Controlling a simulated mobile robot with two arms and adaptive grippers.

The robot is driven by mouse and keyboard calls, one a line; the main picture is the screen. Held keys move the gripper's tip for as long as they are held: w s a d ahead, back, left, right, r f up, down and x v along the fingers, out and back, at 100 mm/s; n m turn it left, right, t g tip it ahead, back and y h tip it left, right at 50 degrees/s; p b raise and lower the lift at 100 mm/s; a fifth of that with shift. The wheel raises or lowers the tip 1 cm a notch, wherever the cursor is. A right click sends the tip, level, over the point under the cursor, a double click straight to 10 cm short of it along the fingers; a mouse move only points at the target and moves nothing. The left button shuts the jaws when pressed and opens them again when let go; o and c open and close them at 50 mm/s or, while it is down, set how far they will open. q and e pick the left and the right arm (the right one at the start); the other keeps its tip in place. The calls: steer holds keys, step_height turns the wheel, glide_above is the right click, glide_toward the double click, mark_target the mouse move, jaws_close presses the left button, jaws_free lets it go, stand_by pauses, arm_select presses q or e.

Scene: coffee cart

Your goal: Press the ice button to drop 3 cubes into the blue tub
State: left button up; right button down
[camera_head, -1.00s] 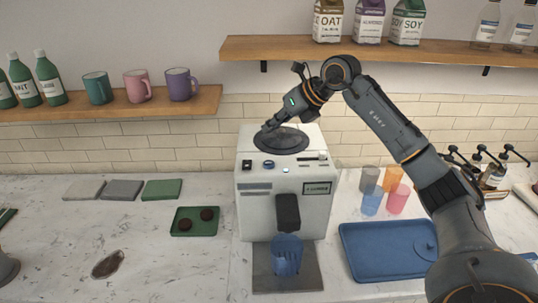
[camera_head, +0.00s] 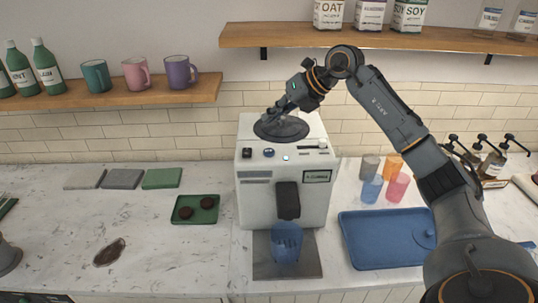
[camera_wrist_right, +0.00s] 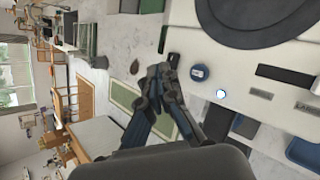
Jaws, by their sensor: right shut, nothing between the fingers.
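The white ice machine (camera_head: 262,205) stands on the counter with a dark round lid on top. On its top front are a lit white button (camera_head: 285,158), a blue knob (camera_head: 268,153) and a black switch (camera_head: 247,152). The blue tub (camera_head: 286,245) stands under the black spout (camera_head: 287,200). I cannot tell what is inside it. My right gripper (camera_head: 273,115) is shut and empty, above the lid's left part in the head view. The right wrist view shows its fingers (camera_wrist_right: 160,72) left of the blue knob (camera_wrist_right: 199,72) and lit button (camera_wrist_right: 221,93). My left gripper is out of view.
A blue tray (camera_head: 360,250) and several coloured cups (camera_head: 372,190) are to the right of the machine. Shelves hang above.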

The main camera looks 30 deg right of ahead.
steer(key=b, duration=0.4)
glide_above(265, 150)
steer(key=s+d, duration=0.1)
steer(key=s, duration=0.1)
steer(key=f, duration=0.5)
steer(key=shift+w+d+f, duration=0.15)
steer(key=shift+w+f, duration=0.1)
steer(key=shift+f+b, duration=0.5)
steer(key=shift+f, duration=0.25)
steer(key=shift+f, duration=0.1)
steer(key=shift+f, duration=0.3)
steer(key=shift+f+b, duration=0.6)
steer(key=shift+r, duration=0.1)
stand_by(0.5)
steer(key=shift+r+p, duration=0.9)
steer(key=shift+r, duration=0.1)
